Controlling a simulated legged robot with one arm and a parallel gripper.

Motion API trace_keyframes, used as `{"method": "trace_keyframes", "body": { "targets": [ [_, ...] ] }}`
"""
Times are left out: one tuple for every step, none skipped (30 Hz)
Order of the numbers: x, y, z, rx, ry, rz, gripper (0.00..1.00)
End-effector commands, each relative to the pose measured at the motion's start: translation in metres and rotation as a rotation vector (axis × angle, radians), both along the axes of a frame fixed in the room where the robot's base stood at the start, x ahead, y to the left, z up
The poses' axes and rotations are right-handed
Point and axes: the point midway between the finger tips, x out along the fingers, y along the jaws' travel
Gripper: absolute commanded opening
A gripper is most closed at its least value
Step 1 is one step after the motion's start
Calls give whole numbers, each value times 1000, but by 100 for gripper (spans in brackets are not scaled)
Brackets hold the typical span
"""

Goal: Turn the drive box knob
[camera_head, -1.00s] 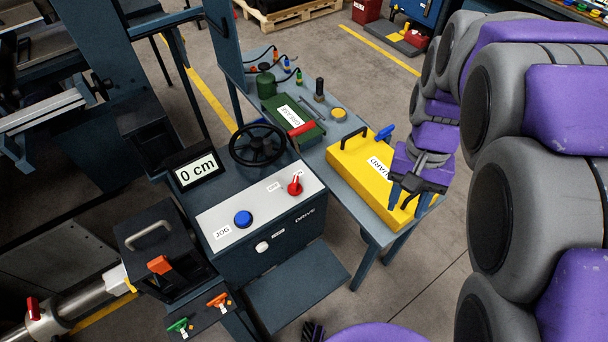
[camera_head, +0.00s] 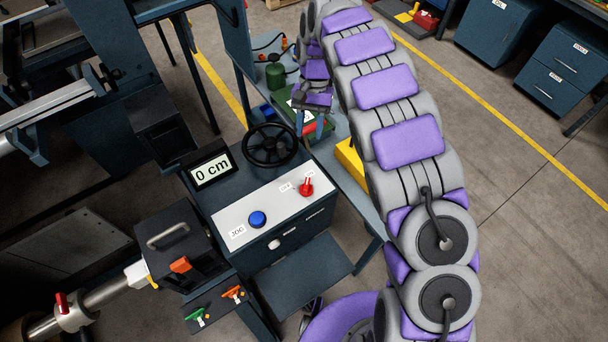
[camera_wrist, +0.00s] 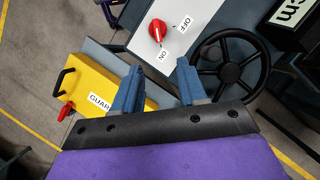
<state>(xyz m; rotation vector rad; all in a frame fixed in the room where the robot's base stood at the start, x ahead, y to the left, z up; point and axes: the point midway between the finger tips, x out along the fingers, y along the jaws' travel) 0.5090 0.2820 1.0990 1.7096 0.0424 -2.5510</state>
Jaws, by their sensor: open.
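The drive box (camera_head: 290,240) has a pale top panel with a red knob (camera_head: 306,187) at its right end, beside small OFF and ON labels. In the wrist view the red knob (camera_wrist: 158,29) shows beyond my fingertips, with ON on its near side and OFF to its right. I cannot tell surely which label it points at. My gripper (camera_head: 308,120) is over the side table behind the drive box, apart from the knob. In the wrist view my gripper (camera_wrist: 160,68) is open, with nothing between its fingers.
A black handwheel (camera_head: 270,146) stands behind the panel, left of the knob. A blue jog button (camera_head: 257,219) and a 0 cm display (camera_head: 211,170) are further left. The yellow guard (camera_head: 349,160) lies on the side table, mostly hidden by my arm; the wrist view shows it (camera_wrist: 95,85).

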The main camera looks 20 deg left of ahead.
Motion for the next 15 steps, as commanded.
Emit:
{"method": "trace_keyframes", "body": {
  "targets": [
    [0, 1, 0, 5, 3, 3, 42],
    [0, 2, -1, 7, 5, 5, 42],
    [0, 1, -2, 10, 6, 5, 42],
    [-1, -1, -3, 13, 6, 5, 42],
    [-1, -2, -4, 14, 6, 5, 42],
    [-2, -5, -7, 17, 6, 5, 42],
    [-4, -6, -9, 18, 6, 5, 42],
    [-5, -7, -12, 18, 7, 4, 42],
    [-8, -8, -17, 16, 9, 4, 42],
    [-9, -8, -21, 15, 9, 3, 42],
    [-11, -8, -26, 14, 8, 3, 42],
    [-13, -6, -33, 13, 7, 3, 42],
    [-16, -5, -39, 13, 8, 3, 42],
    [-18, -3, -45, 11, 9, 4, 42],
    [-21, -1, -53, 8, 10, 4, 42]
  ]
}}
